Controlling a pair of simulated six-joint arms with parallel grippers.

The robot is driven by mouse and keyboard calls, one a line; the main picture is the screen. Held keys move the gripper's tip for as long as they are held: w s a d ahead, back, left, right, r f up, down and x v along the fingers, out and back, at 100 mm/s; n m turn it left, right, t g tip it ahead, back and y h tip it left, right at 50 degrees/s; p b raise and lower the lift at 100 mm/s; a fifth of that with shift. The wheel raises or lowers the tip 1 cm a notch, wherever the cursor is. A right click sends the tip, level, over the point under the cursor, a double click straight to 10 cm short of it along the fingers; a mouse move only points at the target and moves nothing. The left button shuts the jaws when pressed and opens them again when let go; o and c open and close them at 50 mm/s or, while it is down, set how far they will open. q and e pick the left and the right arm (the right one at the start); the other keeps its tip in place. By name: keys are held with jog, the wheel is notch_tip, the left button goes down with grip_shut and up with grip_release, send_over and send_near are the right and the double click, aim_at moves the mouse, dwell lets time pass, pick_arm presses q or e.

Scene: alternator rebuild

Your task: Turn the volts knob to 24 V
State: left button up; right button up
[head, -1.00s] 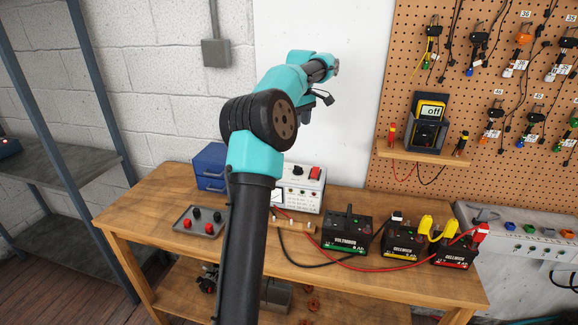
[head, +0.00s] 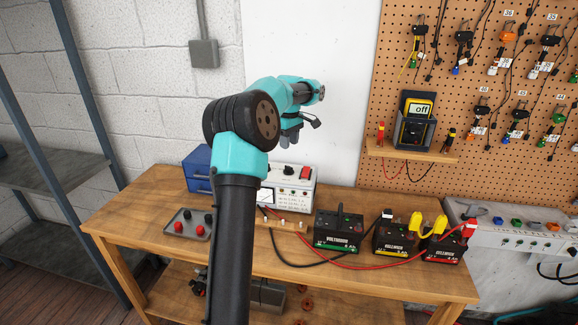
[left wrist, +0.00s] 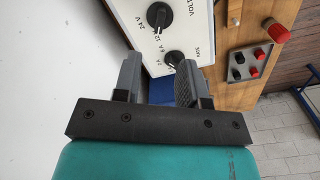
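A white-panelled power unit (head: 293,197) stands on the bench, with a black knob (head: 289,170) and a red switch (head: 305,173) on it. In the left wrist view the volts knob (left wrist: 159,15) is black, beside VOLT lettering and a 24 V mark; its white pointer line is near the 12 mark, but I cannot read the setting surely. A second black knob (left wrist: 174,58) shows beyond the fingers, partly hidden. My left gripper (left wrist: 158,72) is open and empty, above and apart from the unit; it also shows in the head view (head: 291,138). My right gripper is out of view.
A blue drawer box (head: 198,170) and a grey tray (head: 186,227) with red and black knobs stand left of the unit. Several batteries (head: 338,233) with cables are to its right. A multimeter (head: 416,122) sits on a pegboard shelf.

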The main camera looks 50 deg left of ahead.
aim_at(289, 167)
pick_arm(q)
notch_tip(289, 167, down, 10)
dwell(0.4)
jog(key=shift+c, duration=0.2)
grip_shut()
